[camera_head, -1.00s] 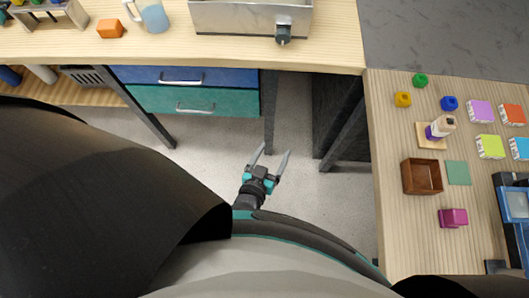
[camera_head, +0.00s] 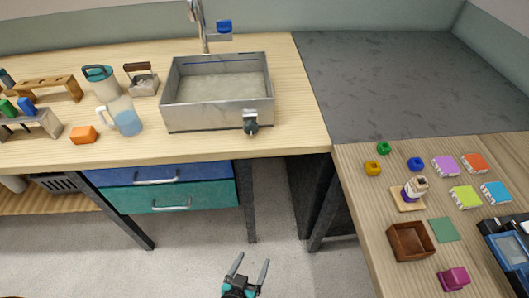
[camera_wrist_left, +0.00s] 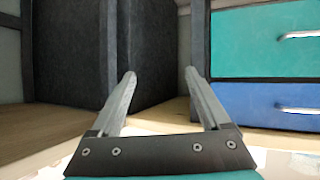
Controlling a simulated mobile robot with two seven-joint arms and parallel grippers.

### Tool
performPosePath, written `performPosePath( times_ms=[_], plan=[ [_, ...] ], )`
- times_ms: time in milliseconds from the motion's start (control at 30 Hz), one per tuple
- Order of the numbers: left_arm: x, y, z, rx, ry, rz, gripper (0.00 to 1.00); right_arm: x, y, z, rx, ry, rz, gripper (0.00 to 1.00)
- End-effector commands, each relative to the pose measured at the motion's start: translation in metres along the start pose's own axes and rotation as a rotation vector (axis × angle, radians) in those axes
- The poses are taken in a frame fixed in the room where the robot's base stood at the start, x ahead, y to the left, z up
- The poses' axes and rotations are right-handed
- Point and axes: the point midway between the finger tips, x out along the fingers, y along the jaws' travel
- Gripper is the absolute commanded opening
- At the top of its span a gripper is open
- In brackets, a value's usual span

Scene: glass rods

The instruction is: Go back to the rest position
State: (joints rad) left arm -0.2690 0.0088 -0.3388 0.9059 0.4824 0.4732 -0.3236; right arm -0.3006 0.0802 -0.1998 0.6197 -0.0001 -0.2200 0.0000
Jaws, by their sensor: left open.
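My left gripper (camera_head: 246,271) is at the bottom middle of the head view, over the grey floor in front of the tables. Its two fingers are apart and nothing is between them. In the left wrist view the same open gripper (camera_wrist_left: 160,98) points toward dark table legs and the drawers, with an empty gap between the fingers. My right gripper is not in view.
A steel sink (camera_head: 218,128) is in the back wooden table, above blue (camera_head: 160,174) and teal drawers (camera_head: 180,197). A pitcher (camera_head: 127,121) and an orange block (camera_head: 83,135) stand left. A right table holds a brown box (camera_head: 410,241) and colored blocks. Floor between is free.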

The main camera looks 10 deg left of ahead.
Motion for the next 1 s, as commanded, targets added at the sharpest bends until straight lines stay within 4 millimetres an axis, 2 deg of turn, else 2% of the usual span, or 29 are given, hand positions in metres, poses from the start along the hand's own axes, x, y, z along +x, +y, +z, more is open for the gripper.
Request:
performPosePath(
  times_ms=[167,267,367,400,500,600,700,833,1000],
  plan=[
    [-0.001,-0.001,0.004,0.003,-0.012,0.003,0.8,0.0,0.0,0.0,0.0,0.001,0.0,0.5],
    [-0.005,-0.005,0.03,0.021,-0.093,0.02,0.8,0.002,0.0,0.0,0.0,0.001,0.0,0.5],
    [-0.021,-0.015,0.082,0.053,-0.264,0.046,0.8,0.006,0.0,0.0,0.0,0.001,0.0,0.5],
    [-0.03,-0.022,0.106,0.068,-0.349,0.053,0.8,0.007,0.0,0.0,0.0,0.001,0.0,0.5],
    [-0.061,-0.042,0.162,0.101,-0.56,0.054,0.8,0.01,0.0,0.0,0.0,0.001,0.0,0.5],
    [-0.096,-0.063,0.206,0.128,-0.743,0.037,0.8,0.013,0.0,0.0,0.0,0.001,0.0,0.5],
    [-0.124,-0.08,0.233,0.148,-0.877,0.014,0.8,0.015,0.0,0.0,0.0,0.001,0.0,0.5],
    [-0.145,-0.091,0.249,0.162,-0.966,-0.006,0.8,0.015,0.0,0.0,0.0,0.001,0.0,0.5],
    [-0.149,-0.094,0.252,0.163,-0.984,-0.011,0.8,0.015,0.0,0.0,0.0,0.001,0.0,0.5]
  ],
)
